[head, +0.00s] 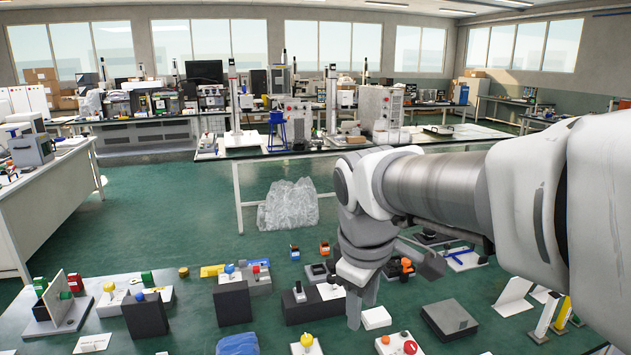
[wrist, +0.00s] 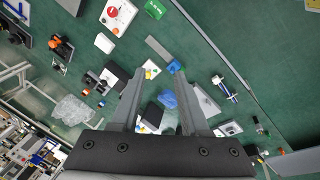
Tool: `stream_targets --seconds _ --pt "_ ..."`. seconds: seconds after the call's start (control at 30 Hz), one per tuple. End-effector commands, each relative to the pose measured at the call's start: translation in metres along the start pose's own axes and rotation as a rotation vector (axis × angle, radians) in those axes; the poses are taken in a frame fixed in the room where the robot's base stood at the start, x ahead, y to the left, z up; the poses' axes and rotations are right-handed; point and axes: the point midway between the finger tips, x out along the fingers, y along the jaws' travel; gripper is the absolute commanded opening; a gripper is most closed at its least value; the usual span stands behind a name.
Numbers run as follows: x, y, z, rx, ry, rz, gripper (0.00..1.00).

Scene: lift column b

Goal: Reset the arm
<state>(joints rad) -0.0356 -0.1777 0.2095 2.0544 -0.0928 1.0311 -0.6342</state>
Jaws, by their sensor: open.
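My gripper (head: 362,305) hangs from my outstretched arm at the right of the head view, fingers pointing down over the near table of small devices. In the wrist view my gripper (wrist: 154,92) shows two grey fingers spread apart with nothing between them in their grip. Below the fingers lie a blue crumpled item (wrist: 167,99) and a white block with a yellow knob (wrist: 151,69), both apart from the fingers. In the head view a small white box (head: 376,318) sits just right of the fingertips.
The near green table (head: 200,340) carries several black blocks, such as one at the left (head: 146,316), and button boxes (head: 398,345). A long bench (head: 330,150) with lab equipment stands behind. A clear plastic bag (head: 288,205) lies on the floor. Open green floor lies at the left middle.

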Motion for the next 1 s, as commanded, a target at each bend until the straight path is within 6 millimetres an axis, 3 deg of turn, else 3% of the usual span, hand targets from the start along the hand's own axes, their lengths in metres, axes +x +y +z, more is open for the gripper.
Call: stream_targets --seconds 0.03,0.2,0.5,0.7,1.0 --pt "-0.014 -0.001 0.015 0.084 0.016 0.02 0.45" --pt "-0.037 -0.013 0.06 0.385 0.08 0.06 0.45" --pt "-0.052 -0.039 0.117 0.822 0.212 0.067 0.45" --pt "-0.051 -0.046 0.127 0.926 0.247 0.059 0.45" --pt "-0.051 -0.047 0.128 0.931 0.248 0.058 0.45"
